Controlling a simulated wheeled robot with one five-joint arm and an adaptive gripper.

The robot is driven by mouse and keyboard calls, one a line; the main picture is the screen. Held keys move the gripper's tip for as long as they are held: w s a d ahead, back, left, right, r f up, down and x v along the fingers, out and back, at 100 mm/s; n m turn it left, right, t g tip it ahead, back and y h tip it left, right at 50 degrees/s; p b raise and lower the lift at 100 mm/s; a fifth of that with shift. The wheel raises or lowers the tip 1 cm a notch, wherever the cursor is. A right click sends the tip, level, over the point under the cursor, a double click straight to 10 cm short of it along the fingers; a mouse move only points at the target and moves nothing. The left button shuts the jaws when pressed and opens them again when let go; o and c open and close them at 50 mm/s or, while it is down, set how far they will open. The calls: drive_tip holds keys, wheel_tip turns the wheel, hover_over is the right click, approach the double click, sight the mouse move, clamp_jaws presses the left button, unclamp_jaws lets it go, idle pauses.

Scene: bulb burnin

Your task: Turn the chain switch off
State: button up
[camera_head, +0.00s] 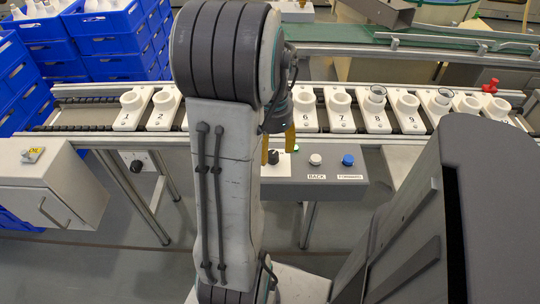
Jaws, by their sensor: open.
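My gripper (277,145) points down in front of the conveyor, with its two yellow fingers apart and nothing seen between them. A black rotary knob (273,157) on a white plate sits on the grey control box (330,190), close to the fingertips in the picture. I cannot tell whether the fingers touch it. Another black knob (136,166) on a white plate is on the conveyor frame at left. No readable label shows which knob is the chain switch, and their settings are too small to read. My arm hides part of the control box.
The box also has a white button (315,159) marked BACK and a blue button (347,160). Numbered white socket holders (129,112) line the conveyor, some with clear bulbs. A grey cabinet (45,190) stands left. Blue crates (112,45) stack behind it. Floor shows at lower left.

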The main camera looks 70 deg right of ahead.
sight(272, 154)
drive_tip(key=shift+f, duration=1.45)
drive_tip(key=shift+c, duration=0.4)
clamp_jaws()
